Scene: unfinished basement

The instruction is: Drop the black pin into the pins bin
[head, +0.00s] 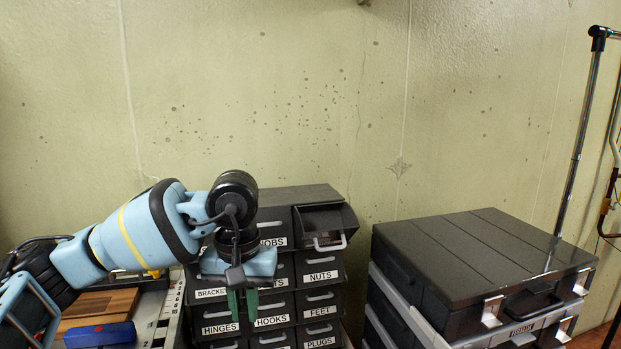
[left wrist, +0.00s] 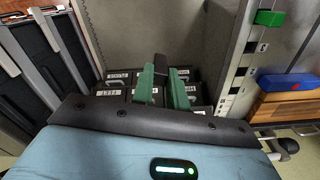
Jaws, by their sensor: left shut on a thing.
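My left gripper (head: 243,304) hangs fingers-down in front of the dark drawer cabinet (head: 316,190), over its HOOKS column. In the left wrist view its green fingers (left wrist: 164,84) are shut on a small dark piece (left wrist: 160,63), which looks like the black pin. In the head view I cannot make the pin out against the dark drawers. The top right bin (head: 322,222) is tilted out and open at its top. No label reading PINS is legible; visible labels include NUTS, FEET, PLUGS, HOOKS and HINGES. My right gripper is not in view.
Dark stacked cases (head: 480,255) stand right of the cabinet. At left are a blue box (head: 100,335), a wooden board (head: 98,306) and a white marked strip (head: 173,312). A bare wall closes off the back; the space above the cabinet is free.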

